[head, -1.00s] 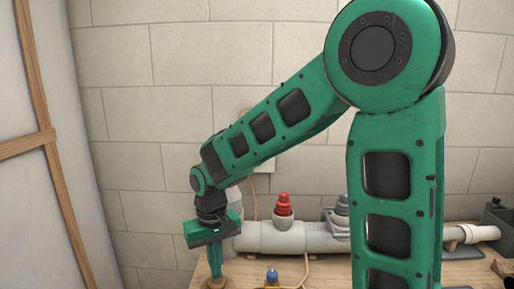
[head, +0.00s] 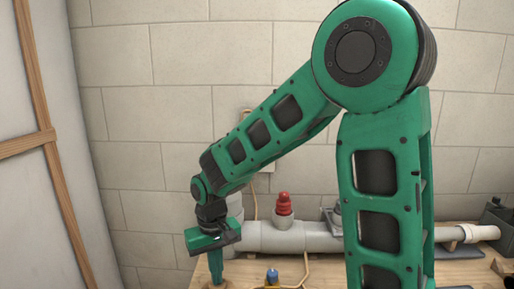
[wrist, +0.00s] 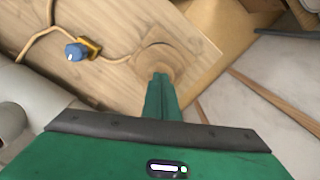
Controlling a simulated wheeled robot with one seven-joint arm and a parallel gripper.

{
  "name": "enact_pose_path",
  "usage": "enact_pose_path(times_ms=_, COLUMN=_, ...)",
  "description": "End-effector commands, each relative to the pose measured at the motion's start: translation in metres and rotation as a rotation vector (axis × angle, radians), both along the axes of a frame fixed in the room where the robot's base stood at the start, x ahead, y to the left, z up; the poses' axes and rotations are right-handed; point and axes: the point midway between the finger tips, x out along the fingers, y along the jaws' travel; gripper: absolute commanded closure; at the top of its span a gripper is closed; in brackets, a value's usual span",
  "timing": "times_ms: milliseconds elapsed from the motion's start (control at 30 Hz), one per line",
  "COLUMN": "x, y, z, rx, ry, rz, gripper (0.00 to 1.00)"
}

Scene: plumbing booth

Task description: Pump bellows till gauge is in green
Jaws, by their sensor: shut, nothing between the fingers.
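My gripper (head: 216,284) is shut and empty, pointing down at the left end of the bench. In the wrist view, its fingertips (wrist: 160,76) are over the near edge of a round, wood-coloured disc (wrist: 156,57), which looks like the bellows top. I cannot tell whether they touch it. The disc also shows at the bottom edge of the head view (head: 213,286), mostly cut off. I cannot make out the gauge's dial or needle in either view.
A thick grey pipe (head: 285,237) runs along the back of the wooden bench (wrist: 120,20). A red fitting (head: 284,205) stands on it. A block wall (head: 170,120) is behind. A cardboard-coloured box (wrist: 215,25) is beyond the disc in the wrist view.

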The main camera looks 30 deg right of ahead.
Motion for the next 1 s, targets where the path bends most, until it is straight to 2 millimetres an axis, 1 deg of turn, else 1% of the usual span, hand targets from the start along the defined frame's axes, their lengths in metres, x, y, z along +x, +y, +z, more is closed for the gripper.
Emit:
enact_pose_path(times_ms=200, x=-0.001, y=0.0, z=-0.011, rx=-0.001, ry=0.003, rz=0.0, gripper=1.0)
enact_pose_path(times_ms=367, x=0.0, y=0.0, z=-0.009, rx=0.0, ry=0.001, rz=0.0, gripper=1.0)
enact_pose_path(times_ms=467, x=0.0, y=0.0, z=-0.005, rx=0.0, ry=0.001, rz=0.0, gripper=1.0)
enact_pose_path(times_ms=833, x=0.0, y=0.0, z=0.02, rx=0.0, ry=0.0, rz=-0.001, gripper=1.0)
enact_pose_path(times_ms=1000, x=-0.001, y=0.0, z=0.023, rx=-0.001, ry=0.002, rz=-0.001, gripper=1.0)
